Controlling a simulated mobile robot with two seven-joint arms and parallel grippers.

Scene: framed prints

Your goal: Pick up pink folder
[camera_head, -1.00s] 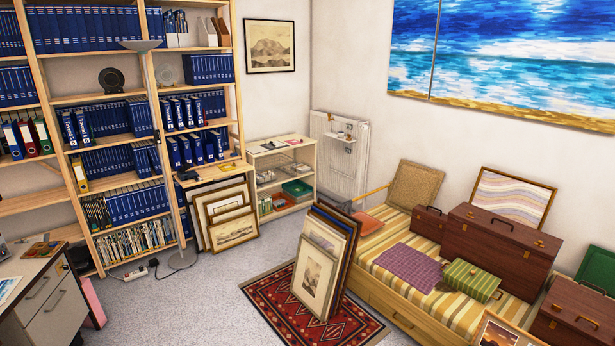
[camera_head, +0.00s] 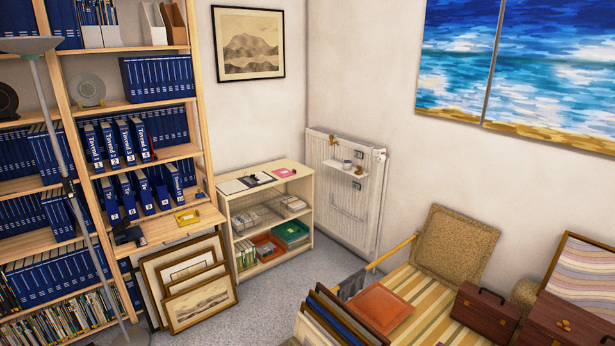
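A small flat pink item (camera_head: 284,172), which may be the pink folder, lies on top of the low cream shelf unit (camera_head: 224,205) in the corner. It is too small to tell for sure what it is. Dark-edged papers or a clipboard (camera_head: 235,186) lie to its left on the same top. Neither of my grippers is in view.
Framed prints (camera_head: 200,300) lean against the tall bookcase, left of the low unit. A radiator (camera_head: 350,215) stands to its right. More frames (camera_head: 335,325) and a striped daybed (camera_head: 430,315) fill the lower right. Grey carpet (camera_head: 290,290) is open before the low unit.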

